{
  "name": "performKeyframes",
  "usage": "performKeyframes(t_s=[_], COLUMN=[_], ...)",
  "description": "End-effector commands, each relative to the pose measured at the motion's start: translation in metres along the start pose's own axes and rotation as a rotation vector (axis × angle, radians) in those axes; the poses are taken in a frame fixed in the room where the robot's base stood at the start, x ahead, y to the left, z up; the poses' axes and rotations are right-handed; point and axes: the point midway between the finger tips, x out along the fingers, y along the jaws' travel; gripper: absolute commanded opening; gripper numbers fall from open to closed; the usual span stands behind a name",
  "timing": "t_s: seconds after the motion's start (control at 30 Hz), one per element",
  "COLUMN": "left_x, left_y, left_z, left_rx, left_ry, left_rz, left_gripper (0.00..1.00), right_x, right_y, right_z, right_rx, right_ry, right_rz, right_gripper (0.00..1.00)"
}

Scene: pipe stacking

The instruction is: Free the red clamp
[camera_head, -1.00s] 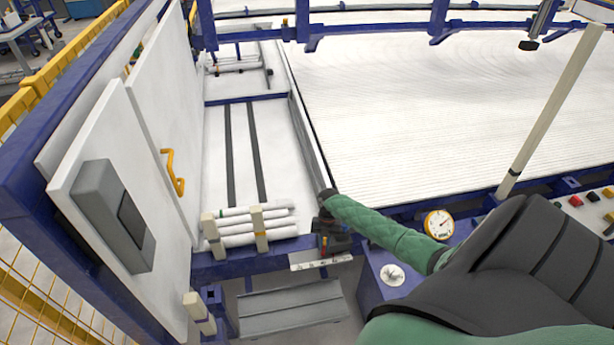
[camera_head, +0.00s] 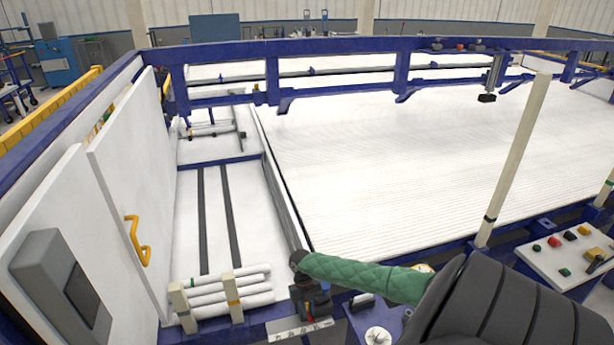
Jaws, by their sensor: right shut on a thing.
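My right arm in its green quilted sleeve reaches in from the lower right. My right gripper (camera_head: 310,302) is a small dark shape at the near right corner of the white pipe bay, just right of the pipe stack. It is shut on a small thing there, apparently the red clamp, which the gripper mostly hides. Only small reddish and bluish specks show at the jaws, so I cannot tell whether the clamp is fastened. Several white pipes (camera_head: 229,290) lie stacked between cream posts (camera_head: 182,308). My left gripper is out of view.
A white door panel with a yellow handle (camera_head: 138,241) stands along the left. A blue frame rail (camera_head: 350,52) crosses the back. A control panel with coloured buttons (camera_head: 568,245) is at right. A cream post (camera_head: 515,160) rises before the wide white bed (camera_head: 400,170).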

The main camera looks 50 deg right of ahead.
Motion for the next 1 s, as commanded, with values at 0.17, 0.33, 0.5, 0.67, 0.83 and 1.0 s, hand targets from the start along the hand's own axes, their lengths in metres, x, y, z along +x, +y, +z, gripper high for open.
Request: performKeyframes(t_s=[0.17, 0.33, 0.5, 0.67, 0.83, 1.0], left_x=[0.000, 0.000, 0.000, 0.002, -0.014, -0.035], left_y=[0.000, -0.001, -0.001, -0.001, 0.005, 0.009], left_z=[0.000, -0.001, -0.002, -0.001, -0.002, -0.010], left_rx=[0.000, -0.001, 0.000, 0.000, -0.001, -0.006], left_ry=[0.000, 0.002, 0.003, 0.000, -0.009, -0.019], left_rz=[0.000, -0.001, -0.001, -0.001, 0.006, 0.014], left_gripper=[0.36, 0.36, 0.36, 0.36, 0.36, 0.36], right_x=[-0.001, -0.001, -0.001, -0.003, -0.020, -0.047], right_y=[-0.001, -0.001, -0.001, -0.001, -0.001, -0.001], right_z=[0.001, 0.001, 0.001, 0.001, 0.002, 0.002], right_rx=[0.000, 0.000, 0.000, 0.000, -0.001, -0.001], right_ry=[-0.003, -0.002, -0.001, -0.002, -0.003, -0.003], right_rz=[-0.001, -0.001, -0.001, -0.001, -0.002, -0.001], right_gripper=[0.00, 0.35, 0.35, 0.35, 0.35, 0.35])
